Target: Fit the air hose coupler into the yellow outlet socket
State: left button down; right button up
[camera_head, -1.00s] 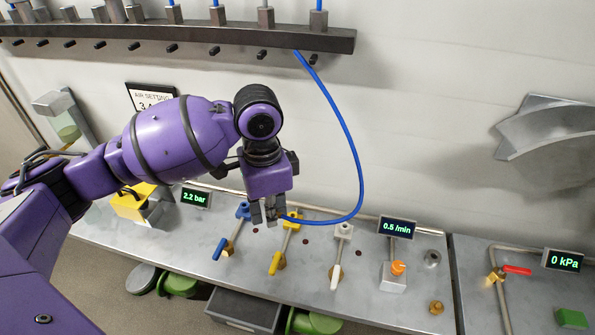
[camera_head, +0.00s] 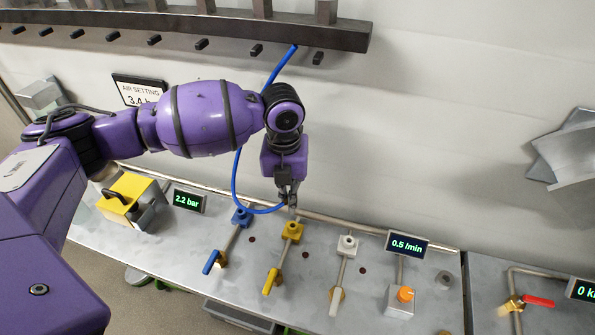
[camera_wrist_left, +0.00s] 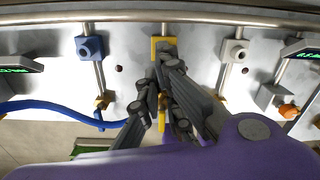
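The yellow outlet socket (camera_head: 292,231) stands on the grey bench between a blue socket (camera_head: 241,216) and a white one (camera_head: 348,243). My left gripper (camera_head: 289,197) is just above and behind the yellow socket. The blue air hose (camera_head: 238,170) runs into its fingers, which are shut on the hose's end. The grey coupler (camera_head: 292,212) shows only as a small piece below the fingertips; I cannot tell whether it touches the socket. In the left wrist view, the yellow socket (camera_wrist_left: 158,43) is straight beyond the fingers (camera_wrist_left: 160,72). My right gripper is not in view.
Blue, yellow and white valve handles lie in front of the sockets. A pipe (camera_head: 330,231) runs along the bench's back edge. The 0.5 /min display (camera_head: 407,245) and an orange-topped block (camera_head: 400,301) stand to the right, a yellow box (camera_head: 128,199) to the left.

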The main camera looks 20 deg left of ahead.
pick_arm(q)
jog(key=shift+s+r, duration=0.1)
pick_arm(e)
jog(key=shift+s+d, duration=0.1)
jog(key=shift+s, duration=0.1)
pick_arm(q)
jog(key=shift+r, duration=0.1)
send_over(289, 224)
notch_tip(289, 224, down, 5)
jog(key=shift+r+b, duration=0.1)
jog(key=shift+b, duration=0.3)
jog(key=shift+f, duration=0.65)
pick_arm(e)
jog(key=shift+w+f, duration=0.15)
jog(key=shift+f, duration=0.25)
pick_arm(q)
jog(key=shift+f, duration=0.1)
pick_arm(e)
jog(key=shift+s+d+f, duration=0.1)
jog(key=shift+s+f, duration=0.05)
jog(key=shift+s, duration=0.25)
pick_arm(q)
jog(key=shift+f, duration=0.2)
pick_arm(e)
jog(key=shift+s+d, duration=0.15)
